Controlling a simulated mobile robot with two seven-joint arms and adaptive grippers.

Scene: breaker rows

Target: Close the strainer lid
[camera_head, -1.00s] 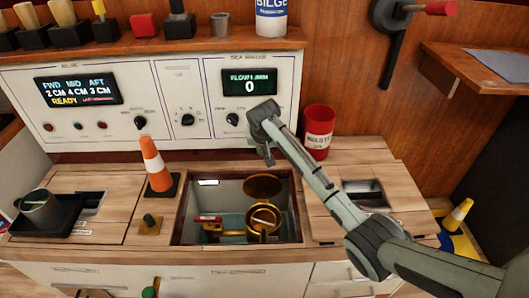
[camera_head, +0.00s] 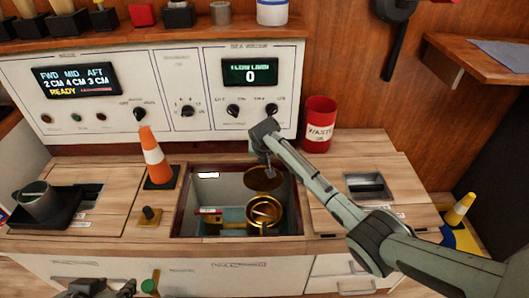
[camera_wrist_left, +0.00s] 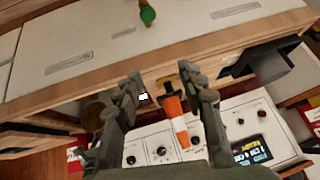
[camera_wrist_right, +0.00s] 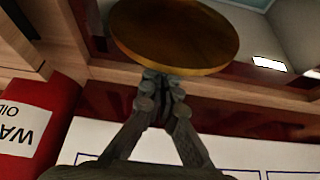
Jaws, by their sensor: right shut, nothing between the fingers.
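The brass strainer (camera_head: 264,214) stands in the open compartment in the counter. Its round lid (camera_head: 263,181) is raised, tilted up behind the strainer's open top; it also fills the top of the right wrist view (camera_wrist_right: 175,35). My right gripper (camera_head: 270,170) reaches down at the lid's upper edge from the back. In the right wrist view its fingertips (camera_wrist_right: 160,80) are together with nothing between them, at the lid's rim; whether they touch it I cannot tell. My left gripper (camera_head: 102,288) is low at the front left, open and empty in the left wrist view (camera_wrist_left: 160,88).
The dark red compartment rim (camera_head: 180,205) surrounds the strainer. An orange cone (camera_head: 154,160) stands left of the opening. A red waste can (camera_head: 319,125) stands behind right, close to my right arm. A dark mug (camera_head: 40,201) sits on a tray at the left.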

